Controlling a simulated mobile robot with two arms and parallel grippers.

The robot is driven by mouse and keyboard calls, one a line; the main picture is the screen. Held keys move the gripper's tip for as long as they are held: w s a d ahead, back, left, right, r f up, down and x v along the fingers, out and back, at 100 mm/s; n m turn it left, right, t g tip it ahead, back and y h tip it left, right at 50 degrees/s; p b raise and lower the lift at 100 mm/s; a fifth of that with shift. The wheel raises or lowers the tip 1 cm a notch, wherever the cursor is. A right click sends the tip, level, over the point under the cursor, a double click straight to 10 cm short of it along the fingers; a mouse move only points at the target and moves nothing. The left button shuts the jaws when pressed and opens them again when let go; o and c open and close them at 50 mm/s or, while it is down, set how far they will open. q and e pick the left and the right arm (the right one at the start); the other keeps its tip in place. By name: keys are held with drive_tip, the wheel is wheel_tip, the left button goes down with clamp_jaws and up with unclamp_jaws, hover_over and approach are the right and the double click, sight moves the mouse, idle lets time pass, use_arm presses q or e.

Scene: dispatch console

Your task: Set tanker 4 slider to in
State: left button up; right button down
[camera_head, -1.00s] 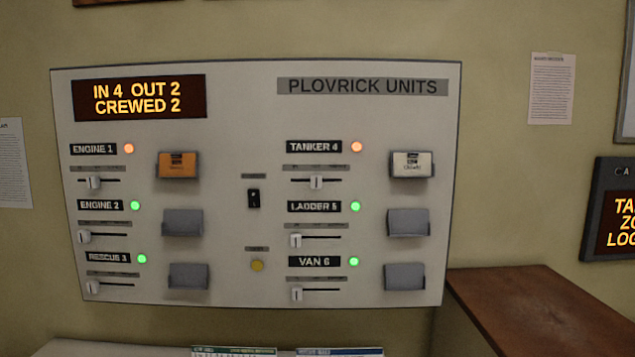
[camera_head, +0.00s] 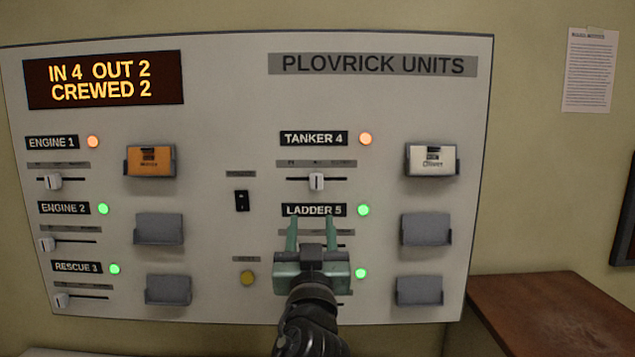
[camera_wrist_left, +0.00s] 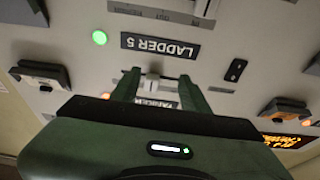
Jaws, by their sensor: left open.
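The tanker 4 slider (camera_head: 316,182) is a small pale knob at about the middle of its horizontal track, under the TANKER 4 label (camera_head: 313,138). An orange lamp (camera_head: 366,139) is lit beside that label. My left gripper (camera_head: 312,222) is open and empty, its fingers pointing up over the ladder 5 row, just below the knob in the head view. In the left wrist view, which is upside down, the knob (camera_wrist_left: 152,83) appears between the two fingers (camera_wrist_left: 158,78); whether they touch it cannot be told. My gripper hides the ladder 5 slider and VAN 6 label in the head view.
The panel (camera_head: 215,290) holds other sliders, card holders, a black switch (camera_head: 242,201) and a yellow button (camera_head: 247,278). A white card (camera_head: 432,161) sits in the tanker 4 holder, an orange card (camera_head: 150,161) in the engine 1 holder. A brown wooden top (camera_head: 560,310) is at lower right.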

sight(316, 184)
use_arm(q)
drive_tip(key=shift+t, duration=0.5)
drive_tip(key=r, duration=0.1)
drive_tip(key=w+r+p, duration=0.1)
drive_tip(key=r, duration=0.1)
drive_tip(key=r+p, duration=0.1)
drive_tip(key=r, duration=0.1)
drive_tip(key=shift+w+d+r, duration=0.2)
drive_tip(key=shift+d, duration=0.2)
drive_tip(key=p+x, duration=0.1)
drive_tip(key=x, duration=0.1)
drive_tip(key=p+x, duration=0.1)
drive_tip(key=shift+w+f, duration=0.2)
drive_tip(key=shift+w, duration=0.6)
clamp_jaws()
use_arm(e)
drive_tip(key=r, duration=0.4)
drive_tip(key=shift+s+d+r, duration=0.15)
drive_tip(key=shift+s+d, duration=0.1)
drive_tip(key=shift+s, duration=0.1)
drive_tip(key=shift+s+a, duration=0.1)
drive_tip(key=shift+s, duration=0.05)
use_arm(q)
drive_tip(key=shift+w, duration=0.1)
